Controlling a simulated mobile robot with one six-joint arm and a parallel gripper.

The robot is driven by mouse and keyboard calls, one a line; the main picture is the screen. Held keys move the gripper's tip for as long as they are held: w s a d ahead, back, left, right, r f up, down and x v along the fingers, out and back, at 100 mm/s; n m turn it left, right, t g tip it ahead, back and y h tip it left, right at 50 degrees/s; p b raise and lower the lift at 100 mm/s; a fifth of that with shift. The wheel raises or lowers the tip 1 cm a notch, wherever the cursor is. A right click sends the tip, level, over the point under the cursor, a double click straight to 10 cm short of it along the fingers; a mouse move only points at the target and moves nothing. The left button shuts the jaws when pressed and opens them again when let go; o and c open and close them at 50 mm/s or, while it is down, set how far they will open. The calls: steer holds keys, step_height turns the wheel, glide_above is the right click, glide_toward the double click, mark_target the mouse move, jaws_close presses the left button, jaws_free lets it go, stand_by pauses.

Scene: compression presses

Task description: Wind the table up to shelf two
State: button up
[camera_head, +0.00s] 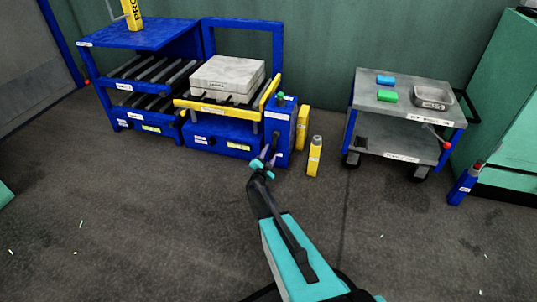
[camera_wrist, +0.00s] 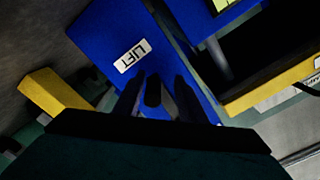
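The lift table is a blue frame with a yellow-edged platform (camera_head: 215,109) in the head view. A pale grey block (camera_head: 228,74) rests on it. The blue rack (camera_head: 140,36) with roller shelves stands to its left. Its shelf labels are too small to read, so I cannot tell which shelf the platform matches. In the wrist view a blue panel reads LIFT (camera_wrist: 132,56). My gripper (camera_head: 263,163) is at the right front of the table. In the wrist view its fingers (camera_wrist: 158,88) are apart, with a dark knob (camera_wrist: 152,92) between them; contact is unclear.
A yellow bottle-like object (camera_head: 315,157) stands on the floor right of the table. A grey cart (camera_head: 405,143) with blue and green blocks and a metal tray stands further right. The front floor is mostly clear.

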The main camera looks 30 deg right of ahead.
steer(key=shift+d, duration=0.3)
steer(key=b+v, duration=0.1)
steer(key=v, duration=1.5)
steer(key=shift+a, duration=0.25)
stand_by(1.8)
stand_by(0.5)
steer(key=p+v, duration=0.4)
steer(key=v, duration=1)
steer(key=shift+d+f, duration=0.1)
steer(key=shift+f, duration=0.05)
